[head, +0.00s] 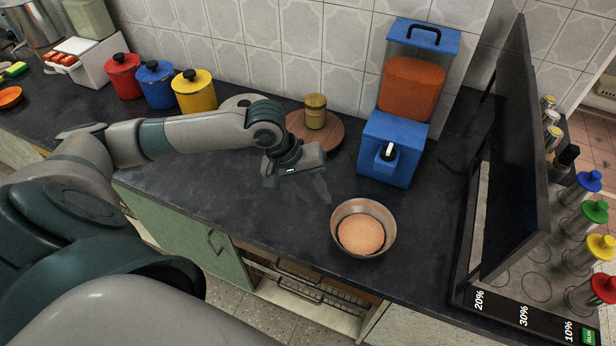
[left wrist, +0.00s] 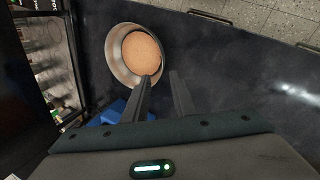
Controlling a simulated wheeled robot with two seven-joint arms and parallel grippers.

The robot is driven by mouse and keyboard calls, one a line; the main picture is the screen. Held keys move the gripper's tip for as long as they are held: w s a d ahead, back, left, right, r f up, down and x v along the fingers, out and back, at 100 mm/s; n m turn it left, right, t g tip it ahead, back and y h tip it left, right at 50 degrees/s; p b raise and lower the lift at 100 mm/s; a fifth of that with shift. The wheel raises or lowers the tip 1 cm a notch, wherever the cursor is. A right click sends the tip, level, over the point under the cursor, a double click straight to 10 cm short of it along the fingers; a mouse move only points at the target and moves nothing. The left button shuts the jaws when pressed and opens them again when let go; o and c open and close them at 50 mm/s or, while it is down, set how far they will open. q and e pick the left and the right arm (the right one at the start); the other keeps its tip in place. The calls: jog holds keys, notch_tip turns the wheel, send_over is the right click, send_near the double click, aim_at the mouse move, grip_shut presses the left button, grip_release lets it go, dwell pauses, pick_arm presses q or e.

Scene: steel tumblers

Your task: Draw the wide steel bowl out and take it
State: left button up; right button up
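The wide steel bowl (head: 362,207) stands on the dark counter, right of the middle in the head view. A flat tan, grainy surface (head: 361,234) fills its inside below the rim; what it is I cannot tell. In the left wrist view the bowl (left wrist: 117,66) lies just beyond my fingertips, a little to the left. My left gripper (head: 318,188) is above the counter, left of and behind the bowl. In the left wrist view its fingers (left wrist: 160,77) are apart with nothing between them. My right gripper is not in view.
A blue dispenser (head: 391,150) with orange contents stands behind the bowl. A round wooden board (head: 330,138) bears a small yellowish jar (head: 315,111). A dark upright panel (head: 515,150) and colored-knob canisters are at right. Counter left of the bowl is clear; its front edge is close.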

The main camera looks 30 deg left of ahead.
pick_arm(q)
jog(key=v, duration=0.4)
jog(key=shift+s+r+b, duration=0.1)
jog(key=shift+r+b, duration=0.1)
jog(key=shift+b, duration=0.1)
dwell(0.3)
